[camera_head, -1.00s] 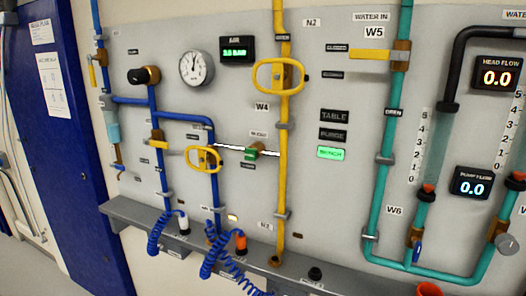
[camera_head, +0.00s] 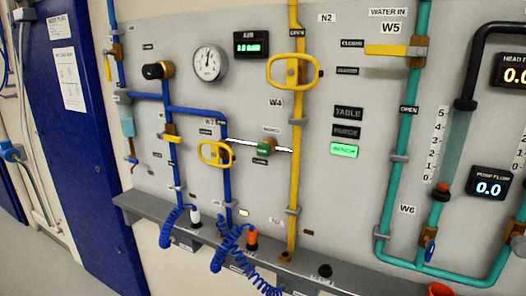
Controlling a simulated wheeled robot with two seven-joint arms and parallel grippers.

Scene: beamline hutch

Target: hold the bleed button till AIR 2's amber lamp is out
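Neither of my grippers is in view. The AIR panel has a round dial gauge (camera_head: 210,62) and a black display (camera_head: 251,44) with green digits too blurred to read surely. Blue air pipes (camera_head: 196,113) run below, with a yellow-handled valve (camera_head: 215,153) on the right branch. A small pale rectangle (camera_head: 246,212), perhaps a lamp, sits low on the panel right of that branch; I cannot tell whether it is AIR 2's lamp or lit. I cannot make out the bleed button for certain.
A grey ledge (camera_head: 330,284) runs under the panel, with coiled blue hoses (camera_head: 228,248) hanging at it. A yellow pipe (camera_head: 295,130) and teal water pipes (camera_head: 396,150) stand to the right. A blue door (camera_head: 85,150) is at the left.

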